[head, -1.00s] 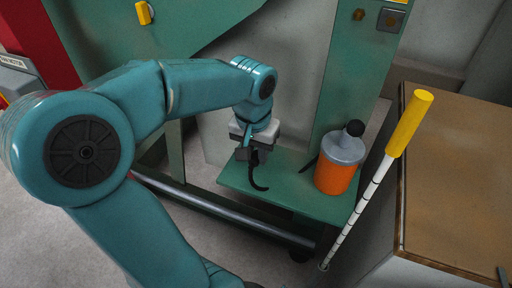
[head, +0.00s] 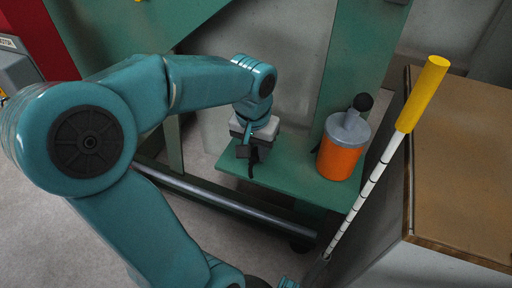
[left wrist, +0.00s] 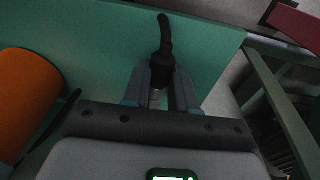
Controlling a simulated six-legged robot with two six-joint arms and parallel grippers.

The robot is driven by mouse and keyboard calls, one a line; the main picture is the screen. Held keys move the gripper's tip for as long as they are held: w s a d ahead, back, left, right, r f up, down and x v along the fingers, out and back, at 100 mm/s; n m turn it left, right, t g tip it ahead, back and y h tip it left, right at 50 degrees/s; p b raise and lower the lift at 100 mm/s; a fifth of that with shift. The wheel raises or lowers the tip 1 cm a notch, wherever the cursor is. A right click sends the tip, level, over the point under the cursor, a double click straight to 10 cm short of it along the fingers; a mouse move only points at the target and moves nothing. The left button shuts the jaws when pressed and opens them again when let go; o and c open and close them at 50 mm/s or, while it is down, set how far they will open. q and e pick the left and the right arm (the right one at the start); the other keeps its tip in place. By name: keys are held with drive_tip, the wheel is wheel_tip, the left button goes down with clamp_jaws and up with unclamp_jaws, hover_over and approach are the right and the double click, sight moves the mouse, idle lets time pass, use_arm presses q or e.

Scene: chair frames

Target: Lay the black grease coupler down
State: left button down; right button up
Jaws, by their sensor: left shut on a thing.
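The black grease coupler (left wrist: 163,50) is between the fingers of my left gripper (left wrist: 160,85) in the left wrist view, with its curved black end pointing away from the gripper. In the head view my left gripper (head: 250,156) is over the left part of the green shelf (head: 289,186). It is shut on the coupler. In the head view the coupler is a small dark shape mostly hidden by the gripper. Whether it touches the shelf, I cannot tell. My right gripper is not clearly in view.
An orange canister with a grey top and black knob (head: 341,150) stands on the shelf, right of my gripper. A white stick with a yellow handle (head: 377,165) leans beside a brown-topped cabinet (head: 465,170). The shelf between gripper and canister looks clear.

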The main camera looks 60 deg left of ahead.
use_arm(q)
drive_tip(key=shift+f+b, duration=0.45)
drive_tip(key=shift+f, duration=0.25)
drive_tip(key=shift+d+f, duration=0.1)
drive_tip(key=shift+f, duration=0.1)
